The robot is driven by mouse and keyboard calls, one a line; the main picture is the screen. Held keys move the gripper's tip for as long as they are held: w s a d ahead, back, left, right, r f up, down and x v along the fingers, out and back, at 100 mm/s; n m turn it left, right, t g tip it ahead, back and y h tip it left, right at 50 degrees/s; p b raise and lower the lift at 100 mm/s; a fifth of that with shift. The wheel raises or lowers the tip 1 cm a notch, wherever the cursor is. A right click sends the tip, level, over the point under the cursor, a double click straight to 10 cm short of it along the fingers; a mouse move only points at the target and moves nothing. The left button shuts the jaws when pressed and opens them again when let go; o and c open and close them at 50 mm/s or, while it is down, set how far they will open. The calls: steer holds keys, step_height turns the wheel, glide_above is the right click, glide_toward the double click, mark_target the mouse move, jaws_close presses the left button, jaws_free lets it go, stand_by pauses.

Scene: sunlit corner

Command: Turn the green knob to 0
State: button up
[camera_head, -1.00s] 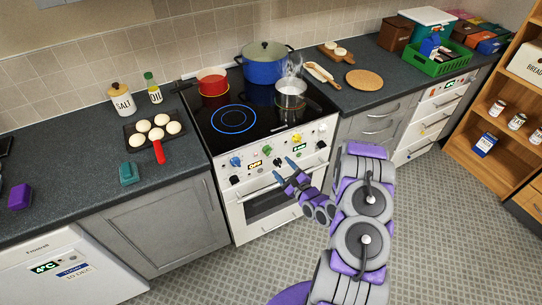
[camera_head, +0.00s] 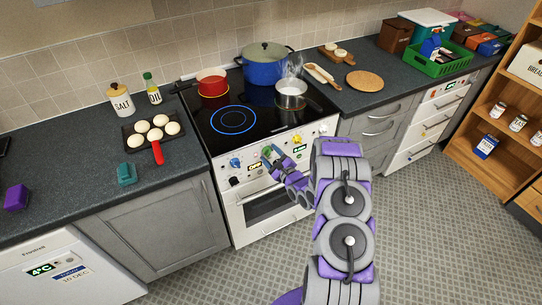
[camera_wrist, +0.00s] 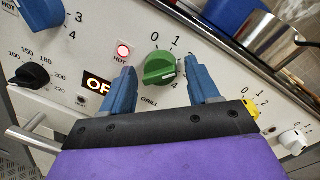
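The green knob (camera_wrist: 159,68) is on the cooker's front panel, above the word GRILL, with 0 and 1 marked above it and a 4 at its lower right. Its raised grip lies roughly sideways, its right end towards the 4 side. My gripper (camera_wrist: 161,82) is open, with one blue finger on each side of the knob and visible gaps to both. In the head view my gripper (camera_head: 272,154) is at the cooker's front panel and largely covers the knob.
A blue knob (camera_wrist: 42,12), a black knob (camera_wrist: 32,76), a yellow knob (camera_wrist: 252,108) and a white knob (camera_wrist: 293,141) are nearby. A red HOT light (camera_wrist: 123,51) is lit. A steaming saucepan (camera_head: 291,94) and a blue pot (camera_head: 265,66) stand on the hob. The oven handle (camera_wrist: 32,140) sticks out below.

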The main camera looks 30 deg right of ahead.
steer(key=c, duration=0.9)
steer(key=shift+r+n+p, duration=0.1)
steer(key=shift+n+p, duration=0.2)
steer(key=shift+p, duration=0.1)
steer(key=shift+r+n+p, duration=0.1)
steer(key=shift+n+p, duration=0.75)
steer(key=shift+n, duration=0.15)
steer(key=n+p, duration=0.2)
steer(key=n, duration=0.2)
steer(key=n+p, duration=0.2)
steer(key=n, duration=0.3)
steer(key=shift+a+f+g+h, duration=0.2)
steer(key=shift+g+h, duration=0.2)
steer(key=shift+f+n+h+p, duration=0.15)
steer(key=shift+n+p, duration=0.15)
steer(key=shift+n, duration=0.5)
steer(key=shift+n+h+p, duration=0.15)
steer(key=shift+n+p, duration=0.15)
steer(key=shift+n, duration=0.5)
steer(key=shift+s+a+f, duration=0.1)
